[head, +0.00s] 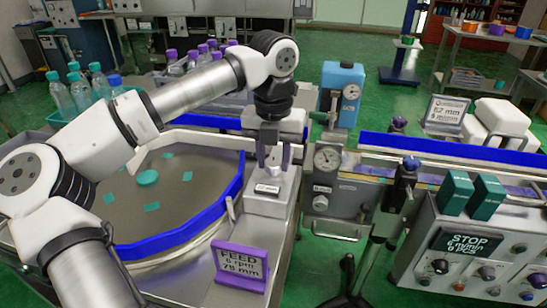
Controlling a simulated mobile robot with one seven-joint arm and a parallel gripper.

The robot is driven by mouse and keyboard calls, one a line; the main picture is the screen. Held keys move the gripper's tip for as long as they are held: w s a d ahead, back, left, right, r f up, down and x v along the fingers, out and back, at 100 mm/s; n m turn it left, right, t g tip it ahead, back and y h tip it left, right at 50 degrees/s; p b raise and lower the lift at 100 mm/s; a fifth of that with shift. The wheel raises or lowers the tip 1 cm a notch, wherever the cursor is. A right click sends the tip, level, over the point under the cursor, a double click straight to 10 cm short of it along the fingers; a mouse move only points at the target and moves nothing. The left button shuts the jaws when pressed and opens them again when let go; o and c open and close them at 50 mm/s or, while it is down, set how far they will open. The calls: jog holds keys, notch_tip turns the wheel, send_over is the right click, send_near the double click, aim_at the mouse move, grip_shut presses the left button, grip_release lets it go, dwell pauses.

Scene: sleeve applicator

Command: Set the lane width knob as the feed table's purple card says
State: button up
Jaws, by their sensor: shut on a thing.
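The purple card (241,266) stands at the front edge of the feed table (200,292). It reads "FEED", then what looks like "6 rpm" and "75 mm"; the last digit is not fully sharp. My gripper (274,162) points down over a grey box (267,205) to the right of the round table. Its dark fingers are shut on a small pale knob (273,172) on top of this box, which seems to be the lane width knob. A small dark-framed plate (268,189) lies in front of the knob; its text is too small to read.
The round feed disc with its blue rim (190,237) holds several teal pieces. A gauge panel (327,180) and a blue unit (342,90) stand close to the right of my gripper. A conveyor with blue rails (440,150) runs right. Bottles stand behind my arm.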

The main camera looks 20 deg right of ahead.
aim_at(274, 161)
jog(key=shift+m, duration=1.2)
jog(key=o, duration=1)
notch_tip(274, 161, up, 14)
jog(key=shift+f, duration=0.1)
